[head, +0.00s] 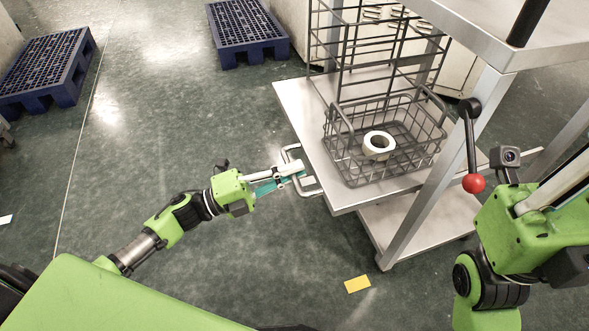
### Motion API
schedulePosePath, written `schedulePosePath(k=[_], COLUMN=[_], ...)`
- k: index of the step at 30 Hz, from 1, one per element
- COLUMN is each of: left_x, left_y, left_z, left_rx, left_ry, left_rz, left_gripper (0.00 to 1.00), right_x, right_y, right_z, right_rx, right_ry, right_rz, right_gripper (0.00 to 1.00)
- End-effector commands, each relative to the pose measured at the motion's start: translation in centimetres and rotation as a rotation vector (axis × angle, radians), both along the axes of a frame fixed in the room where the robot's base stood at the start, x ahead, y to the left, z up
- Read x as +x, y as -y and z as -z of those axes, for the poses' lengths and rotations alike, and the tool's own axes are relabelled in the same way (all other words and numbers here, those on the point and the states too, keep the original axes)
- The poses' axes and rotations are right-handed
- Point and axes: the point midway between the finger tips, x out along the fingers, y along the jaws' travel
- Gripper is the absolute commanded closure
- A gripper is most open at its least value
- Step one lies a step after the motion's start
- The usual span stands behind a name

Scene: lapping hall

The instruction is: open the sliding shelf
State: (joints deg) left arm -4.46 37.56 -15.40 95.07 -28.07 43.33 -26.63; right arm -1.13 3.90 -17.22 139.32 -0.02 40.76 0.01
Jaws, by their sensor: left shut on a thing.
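The sliding shelf (297,103) is a grey metal board that sticks out to the left from a metal frame. A looped metal handle (310,190) is on its left edge. My left gripper (292,171) is shut on this handle. A dark wire basket (352,172) stands on the shelf with a white ring (379,146) inside it.
A grey upright post (440,160) and a lever with a red knob (473,183) stand right of the basket. A lower shelf (420,225) lies beneath. Blue pallets (45,66) (246,30) lie on the floor behind. The floor left of the handle is clear.

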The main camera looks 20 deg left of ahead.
Motion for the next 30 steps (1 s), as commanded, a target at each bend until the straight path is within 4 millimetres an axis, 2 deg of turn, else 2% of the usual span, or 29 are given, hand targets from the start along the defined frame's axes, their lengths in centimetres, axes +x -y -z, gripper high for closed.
schedulePosePath(k=[2, 3, 4, 5, 17, 20, 30], left_x=[0.0, 0.0, 0.0, 0.0, -0.3, -1.0, -5.1], left_y=[0.0, 0.0, 0.0, 0.0, -0.4, -1.4, -7.0], left_z=[0.1, 0.1, 0.1, 0.1, 0.2, 0.5, 1.9], left_rx=[0.001, 0.001, 0.001, 0.002, 0.002, 0.003, 0.003], left_ry=[-0.002, -0.002, -0.002, -0.001, -0.001, -0.004, -0.005], left_rz=[0.001, 0.001, 0.001, 0.001, 0.000, -0.002, -0.002], left_gripper=[1.00, 0.84, 0.76, 0.75, 0.75, 0.75, 0.75], right_x=[0.0, 0.0, 0.0, 0.0, 0.1, 0.0, 0.0], right_y=[0.0, 0.0, 0.0, 0.0, 0.0, 0.0, 0.0], right_z=[0.0, 0.0, 0.0, 0.0, 0.1, 0.1, 0.0], right_rx=[0.000, 0.000, 0.000, 0.000, -0.001, -0.001, 0.000], right_ry=[0.000, 0.000, 0.000, 0.000, -0.002, -0.002, -0.001], right_rz=[0.000, 0.000, 0.000, 0.000, 0.001, 0.001, 0.000], right_gripper=[1.00, 1.00, 1.00, 1.00, 1.00, 1.00, 1.00])
